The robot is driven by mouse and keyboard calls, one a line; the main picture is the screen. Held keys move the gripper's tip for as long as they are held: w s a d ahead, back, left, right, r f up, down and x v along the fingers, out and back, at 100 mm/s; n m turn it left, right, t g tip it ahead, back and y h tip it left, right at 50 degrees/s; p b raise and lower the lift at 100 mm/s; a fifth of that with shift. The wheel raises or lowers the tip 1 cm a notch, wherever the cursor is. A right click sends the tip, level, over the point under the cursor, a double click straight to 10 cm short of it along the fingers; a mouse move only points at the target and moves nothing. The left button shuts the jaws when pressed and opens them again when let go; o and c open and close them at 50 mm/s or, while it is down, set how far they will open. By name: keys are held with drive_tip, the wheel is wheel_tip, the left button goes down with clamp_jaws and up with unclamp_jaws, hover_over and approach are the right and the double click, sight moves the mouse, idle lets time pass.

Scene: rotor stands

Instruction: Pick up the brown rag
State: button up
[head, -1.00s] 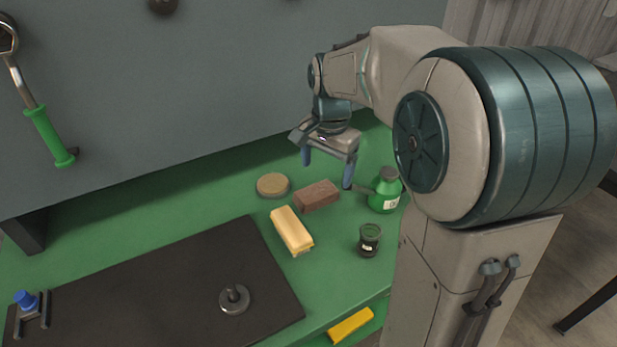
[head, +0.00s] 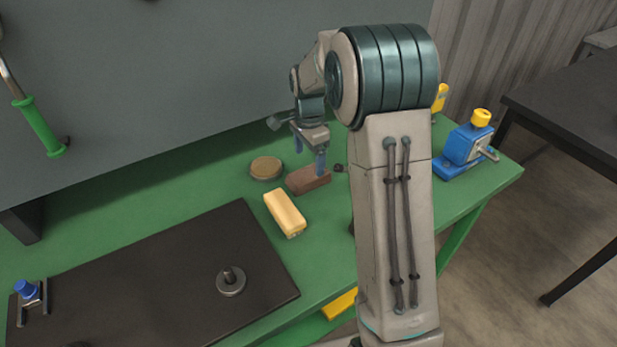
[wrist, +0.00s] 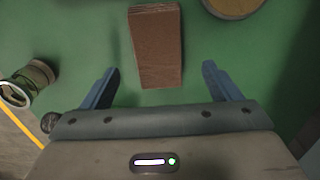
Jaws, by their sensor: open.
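The brown rag (head: 307,180) is a folded, brick-shaped block lying on the green bench top. In the wrist view the brown rag (wrist: 157,46) lies ahead of my gripper, roughly midway between its fingers. My gripper (head: 309,158) is open and empty, just above and behind the rag in the head view. Its two blue fingers (wrist: 158,86) are spread wider than the rag in the wrist view. The rag's near end sits close to the line between the fingertips, with green bench showing on both sides. I cannot tell the exact height gap.
A yellow folded block (head: 285,213) lies just in front of the rag, and a round tan disc (head: 266,168) lies to its left. A black mat (head: 150,285) bears a metal spindle (head: 231,282). A blue device (head: 465,148) stands right.

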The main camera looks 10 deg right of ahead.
sight(308, 174)
drive_tip(key=shift+s+a+f+p, duration=0.1)
drive_tip(key=shift+f+p, duration=0.2)
drive_tip(key=shift+f, duration=1.25)
drive_tip(key=shift+s+a+f+p, duration=0.1)
drive_tip(key=shift+f+p, duration=0.15)
drive_tip(key=shift+f, duration=1.3)
drive_tip(key=c, duration=1.1)
